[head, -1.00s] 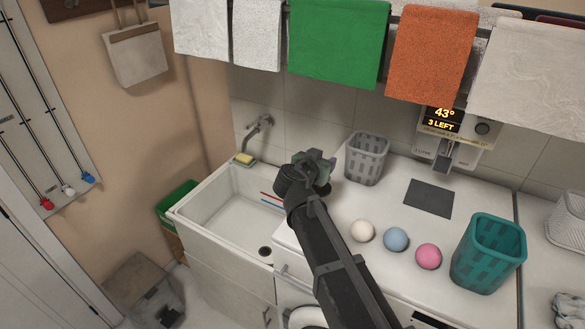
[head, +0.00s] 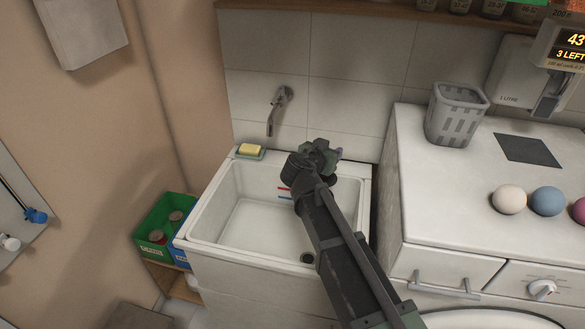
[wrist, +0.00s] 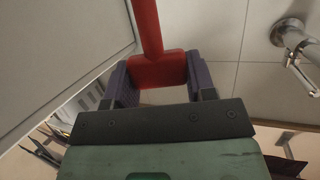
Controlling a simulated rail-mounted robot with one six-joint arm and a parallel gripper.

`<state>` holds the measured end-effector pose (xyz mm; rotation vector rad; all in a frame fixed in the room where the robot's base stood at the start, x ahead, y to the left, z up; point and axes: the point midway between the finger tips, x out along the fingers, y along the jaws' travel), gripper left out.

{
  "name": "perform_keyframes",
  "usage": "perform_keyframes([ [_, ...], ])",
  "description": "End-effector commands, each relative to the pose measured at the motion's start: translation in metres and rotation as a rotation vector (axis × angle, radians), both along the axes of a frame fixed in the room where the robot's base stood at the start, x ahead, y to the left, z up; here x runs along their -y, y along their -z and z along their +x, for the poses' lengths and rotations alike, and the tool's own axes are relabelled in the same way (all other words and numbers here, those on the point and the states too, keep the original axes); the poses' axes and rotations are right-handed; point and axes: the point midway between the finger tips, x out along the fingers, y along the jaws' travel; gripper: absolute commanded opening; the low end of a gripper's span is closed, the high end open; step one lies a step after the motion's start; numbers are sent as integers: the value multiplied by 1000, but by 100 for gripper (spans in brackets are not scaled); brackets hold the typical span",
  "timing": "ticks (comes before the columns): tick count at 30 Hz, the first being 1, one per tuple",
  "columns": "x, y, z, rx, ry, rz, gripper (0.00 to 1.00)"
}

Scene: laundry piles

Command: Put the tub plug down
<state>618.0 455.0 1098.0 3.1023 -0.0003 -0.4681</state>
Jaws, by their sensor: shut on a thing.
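My gripper (head: 330,152) is over the back right part of the white sink (head: 205,213) in the head view. In the wrist view its two purple-grey fingers (wrist: 159,84) are shut on the tub plug (wrist: 157,68), a red block with a red stem running up out of the picture. The plug's far end is out of view there, and my arm hides the plug in the head view.
A wall tap (head: 279,108) and yellow soap (head: 250,149) on a dish are behind the sink. A green box (head: 155,225) stands left of it. The counter at right holds a grey basket (head: 455,115), a dark mat (head: 528,149) and several balls (head: 509,199).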

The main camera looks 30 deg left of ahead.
Motion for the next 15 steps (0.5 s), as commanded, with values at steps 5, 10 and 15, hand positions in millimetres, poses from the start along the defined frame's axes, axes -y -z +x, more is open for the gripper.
perform_keyframes([
  [5,46,42,21,0,64,-1,6],
  [10,60,47,27,0,86,0,6],
  [15,55,45,41,0,86,0,6],
])
